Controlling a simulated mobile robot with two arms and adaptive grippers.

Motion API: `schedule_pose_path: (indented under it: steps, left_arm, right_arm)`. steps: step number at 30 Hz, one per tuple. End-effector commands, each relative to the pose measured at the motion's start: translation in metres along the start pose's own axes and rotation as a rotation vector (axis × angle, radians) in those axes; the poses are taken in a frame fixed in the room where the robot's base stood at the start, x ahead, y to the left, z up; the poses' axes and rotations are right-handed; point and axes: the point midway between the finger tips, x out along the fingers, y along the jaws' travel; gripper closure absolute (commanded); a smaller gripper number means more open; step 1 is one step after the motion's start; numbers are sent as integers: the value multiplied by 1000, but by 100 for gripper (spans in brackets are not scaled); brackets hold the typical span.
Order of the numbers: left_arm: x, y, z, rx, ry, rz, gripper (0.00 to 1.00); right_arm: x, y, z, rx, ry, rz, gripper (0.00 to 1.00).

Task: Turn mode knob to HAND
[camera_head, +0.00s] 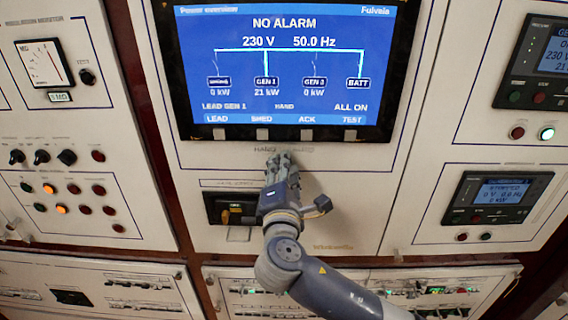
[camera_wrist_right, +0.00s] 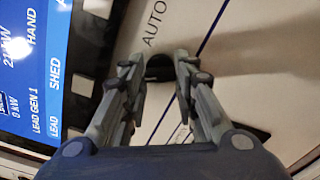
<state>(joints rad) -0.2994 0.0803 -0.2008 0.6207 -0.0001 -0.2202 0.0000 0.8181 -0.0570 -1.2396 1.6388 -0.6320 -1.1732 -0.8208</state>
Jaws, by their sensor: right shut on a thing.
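The black mode knob (camera_wrist_right: 160,68) shows between the fingertips in the right wrist view, beside the printed word AUTO. In the head view my right gripper (camera_head: 279,160) covers the knob, just under the big screen and below a label line that starts with HAND. My right gripper (camera_wrist_right: 158,74) is shut on the knob, one finger on each side. Which way the knob points cannot be told. My left gripper is not in view.
The big blue screen (camera_head: 284,67) reads NO ALARM and shows HAND in its lower line. A black unit (camera_head: 217,208) sits left of my wrist. Small knobs and lamps (camera_head: 67,157) fill the left panel; a small display (camera_head: 497,197) is at right.

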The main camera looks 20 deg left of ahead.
Motion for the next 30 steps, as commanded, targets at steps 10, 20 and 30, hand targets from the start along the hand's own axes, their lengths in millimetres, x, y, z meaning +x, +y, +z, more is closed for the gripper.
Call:
schedule_pose_path:
  steps: [10,20,30]
  left_arm:
    - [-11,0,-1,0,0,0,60]
    - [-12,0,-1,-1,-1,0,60]
    - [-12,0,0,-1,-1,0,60]
  right_arm:
    - [0,0,0,-138,1,-1,97]
    - [0,-1,0,-163,0,-1,97]
    - [0,-1,0,-162,0,-1,53]
